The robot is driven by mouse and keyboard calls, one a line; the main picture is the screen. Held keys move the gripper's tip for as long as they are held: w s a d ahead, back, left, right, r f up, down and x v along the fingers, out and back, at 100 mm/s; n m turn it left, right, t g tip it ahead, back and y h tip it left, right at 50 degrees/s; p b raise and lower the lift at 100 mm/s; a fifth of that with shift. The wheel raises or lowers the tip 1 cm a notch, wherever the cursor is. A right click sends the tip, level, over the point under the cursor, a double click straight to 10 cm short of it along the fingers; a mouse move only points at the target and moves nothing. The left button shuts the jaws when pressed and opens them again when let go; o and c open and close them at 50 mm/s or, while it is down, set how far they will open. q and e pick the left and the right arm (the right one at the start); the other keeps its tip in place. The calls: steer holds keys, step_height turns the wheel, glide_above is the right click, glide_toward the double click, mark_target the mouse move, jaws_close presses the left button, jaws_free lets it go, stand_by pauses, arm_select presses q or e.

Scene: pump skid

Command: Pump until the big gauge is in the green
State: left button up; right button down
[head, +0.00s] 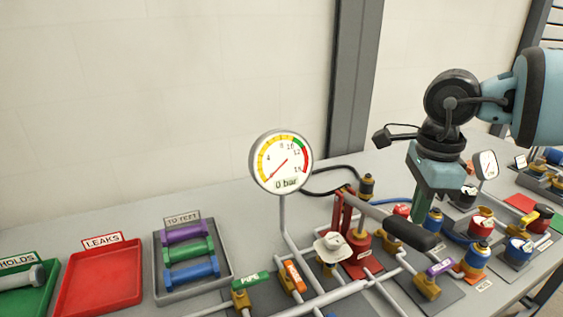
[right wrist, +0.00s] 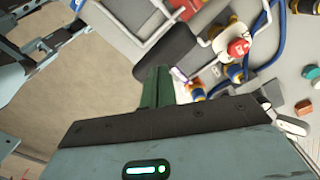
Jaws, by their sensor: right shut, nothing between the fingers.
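The big round gauge (head: 281,161) stands on a thin pipe at the middle of the head view. It reads "0 bar", with its needle pointing to the lower left, away from the short green band at the upper right. The red hand pump (head: 360,255) stands to the lower right of the gauge. Its lever ends in a black grip (head: 408,234), which slopes down to the right. My right gripper (head: 420,212) points down, its green fingers shut and empty, close to the grip. In the right wrist view the fingers reach towards the black grip (right wrist: 165,54); contact cannot be told. My left gripper is out of view.
Valves with coloured tags, such as a green PIPE tag (head: 251,281), and white pipes crowd the bench around the pump. A red LEAKS tray (head: 101,282) and a grey TO TEST tray (head: 160,290) stand at the left. A smaller gauge (head: 487,164) stands right of my gripper.

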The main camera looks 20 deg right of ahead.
mark_target(413, 227)
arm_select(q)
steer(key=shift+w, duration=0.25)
arm_select(e)
steer(key=shift+f, duration=0.1)
